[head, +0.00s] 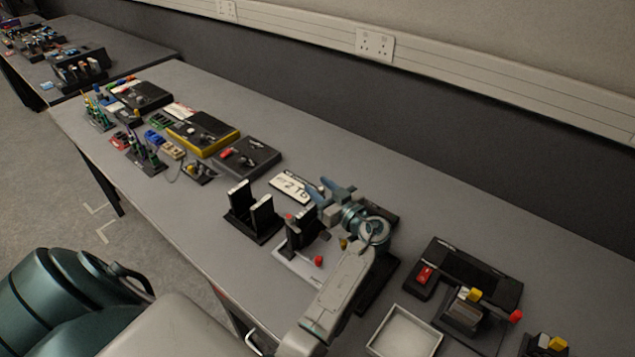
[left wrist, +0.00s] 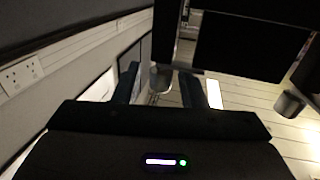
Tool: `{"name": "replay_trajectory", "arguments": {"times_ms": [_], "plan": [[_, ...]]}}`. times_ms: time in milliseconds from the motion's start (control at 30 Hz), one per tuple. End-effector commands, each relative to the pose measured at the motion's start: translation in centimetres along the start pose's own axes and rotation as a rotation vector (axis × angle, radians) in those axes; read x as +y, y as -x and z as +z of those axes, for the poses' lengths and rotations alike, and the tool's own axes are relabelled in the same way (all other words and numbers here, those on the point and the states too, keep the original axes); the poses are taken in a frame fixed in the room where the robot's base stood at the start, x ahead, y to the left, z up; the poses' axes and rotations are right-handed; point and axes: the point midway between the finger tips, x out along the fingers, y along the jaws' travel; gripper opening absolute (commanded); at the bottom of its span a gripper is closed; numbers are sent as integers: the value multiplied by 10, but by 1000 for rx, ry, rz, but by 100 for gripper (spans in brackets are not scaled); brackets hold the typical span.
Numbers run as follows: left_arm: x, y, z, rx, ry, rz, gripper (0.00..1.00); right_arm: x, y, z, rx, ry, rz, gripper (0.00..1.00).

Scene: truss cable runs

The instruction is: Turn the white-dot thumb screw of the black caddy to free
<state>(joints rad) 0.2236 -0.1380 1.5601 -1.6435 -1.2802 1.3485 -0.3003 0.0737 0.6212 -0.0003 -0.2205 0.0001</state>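My left gripper (head: 338,188) is in the head view over the middle of the bench, its blue fingers apart with nothing seen between them. In the left wrist view its two fingers (left wrist: 160,90) also stand apart, with a small grey cylinder showing in the gap; I cannot tell whether it is a screw. A black holder with upright plates (head: 300,232) stands just below and left of the gripper, partly covered by the arm. I cannot tell whether this is the black caddy. No white dot is readable on any screw. My right gripper is not in view.
A second black holder with two uprights (head: 252,221) stands to the left. A white label plate (head: 292,187) lies behind it. A red knob (head: 319,260) is beside my arm. A white tray (head: 404,332) and black fixtures with red and yellow knobs (head: 463,308) are at right.

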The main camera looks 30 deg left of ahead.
Motion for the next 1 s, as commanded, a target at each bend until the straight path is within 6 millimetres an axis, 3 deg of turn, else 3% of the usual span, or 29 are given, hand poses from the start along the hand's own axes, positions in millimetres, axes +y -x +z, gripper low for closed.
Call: {"name": "replay_trajectory", "arguments": {"times_ms": [167,367,667,1000], "plan": [[0,0,0,0,0,0,38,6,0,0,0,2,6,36],[0,0,0,0,0,0,0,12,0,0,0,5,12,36],[-1,0,3,1,-1,30,0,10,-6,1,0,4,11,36],[-1,0,5,2,0,230,0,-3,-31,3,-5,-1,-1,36]]}}
